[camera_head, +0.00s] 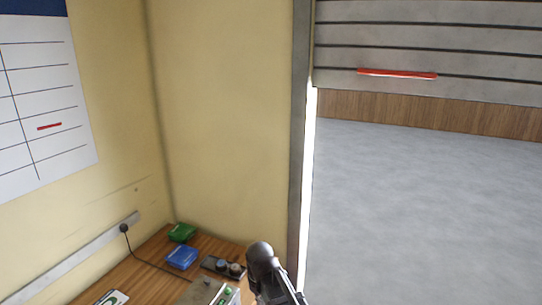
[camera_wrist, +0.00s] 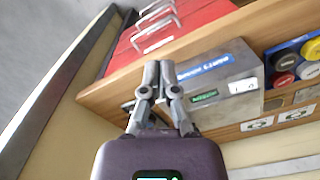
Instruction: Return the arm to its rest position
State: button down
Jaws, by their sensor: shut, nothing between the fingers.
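My gripper (camera_wrist: 158,68) shows in the wrist view with its grey fingers together and nothing between them. Behind the fingers in that view is a grey box (camera_wrist: 222,75) with a blue label, a small green display and a white switch. I cannot tell whether the fingers touch it; they appear apart from it. In the head view, a dark part of my arm (camera_head: 262,262) rises at the bottom centre, in front of the wooden bench (camera_head: 150,262). The fingertips are not clearly visible there.
Green (camera_head: 182,232) and blue (camera_head: 182,257) boxes and a dark unit with knobs (camera_head: 222,266) stand on the bench. Red items with metal handles (camera_wrist: 190,28) show in the wrist view.

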jog(key=s+d+f+m+b, duration=0.1)
jog(key=s+d+m, duration=0.2)
jog(key=d, duration=0.7)
jog(key=s+d+f+m+b, duration=0.1)
jog(key=s+d+m, duration=0.2)
jog(key=d, duration=0.7)
jog(key=shift+s+f+m, duration=0.2)
jog(key=shift+m, duration=0.8)
